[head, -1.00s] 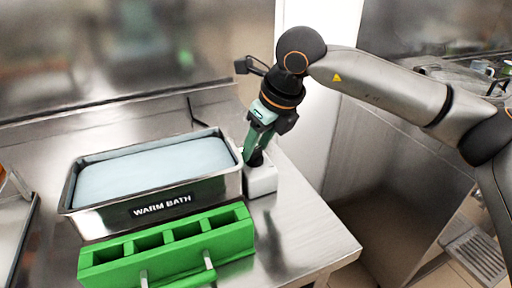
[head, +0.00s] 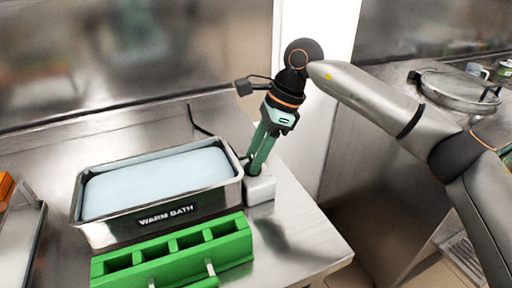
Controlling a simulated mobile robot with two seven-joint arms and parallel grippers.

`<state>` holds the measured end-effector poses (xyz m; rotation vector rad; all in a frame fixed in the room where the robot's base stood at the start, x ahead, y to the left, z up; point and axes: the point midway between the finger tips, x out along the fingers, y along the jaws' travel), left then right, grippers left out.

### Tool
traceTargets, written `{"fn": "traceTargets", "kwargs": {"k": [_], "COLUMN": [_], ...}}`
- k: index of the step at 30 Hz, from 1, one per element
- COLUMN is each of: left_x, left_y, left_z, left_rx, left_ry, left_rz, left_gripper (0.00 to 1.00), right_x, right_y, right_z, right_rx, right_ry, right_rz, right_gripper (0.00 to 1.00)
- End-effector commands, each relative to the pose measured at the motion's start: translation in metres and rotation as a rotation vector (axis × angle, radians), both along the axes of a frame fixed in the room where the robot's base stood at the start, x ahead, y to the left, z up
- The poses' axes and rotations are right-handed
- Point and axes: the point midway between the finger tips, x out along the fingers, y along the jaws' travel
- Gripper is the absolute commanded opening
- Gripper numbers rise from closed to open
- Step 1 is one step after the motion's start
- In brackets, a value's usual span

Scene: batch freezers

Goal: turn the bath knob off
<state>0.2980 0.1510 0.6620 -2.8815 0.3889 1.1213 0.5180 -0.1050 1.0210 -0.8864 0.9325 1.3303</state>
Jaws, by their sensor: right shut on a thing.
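The warm bath (head: 165,214) is a steel tub of pale blue liquid with a "WARM BATH" label, on the steel table at the left. A small white control box (head: 260,188) sits against its right end. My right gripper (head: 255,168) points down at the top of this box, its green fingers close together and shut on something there. The bath knob is hidden by the fingers, so its position cannot be seen. My left gripper is not in view.
A green rack (head: 175,250) with several square slots stands in front of the bath. A black cable runs behind the bath. The steel table (head: 300,235) is clear to the right of the box. A round lidded pan (head: 455,90) stands on the far right counter.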

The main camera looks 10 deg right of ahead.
Motion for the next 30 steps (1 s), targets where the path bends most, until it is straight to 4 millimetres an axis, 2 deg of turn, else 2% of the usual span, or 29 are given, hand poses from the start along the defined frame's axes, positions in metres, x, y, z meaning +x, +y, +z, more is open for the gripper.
{"fn": "traceTargets", "kwargs": {"k": [12,30], "left_x": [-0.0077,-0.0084], "left_y": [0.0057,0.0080], "left_z": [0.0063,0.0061], "left_rx": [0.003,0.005], "left_ry": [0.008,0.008], "left_rz": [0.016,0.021], "left_gripper": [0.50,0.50], "right_x": [0.0016,0.0019], "right_y": [0.0006,0.0004], "right_z": [0.0020,0.0013], "right_rx": [0.001,0.001], "right_ry": [-0.003,-0.006], "right_rz": [0.218,0.259], "right_gripper": [0.00,0.00]}}
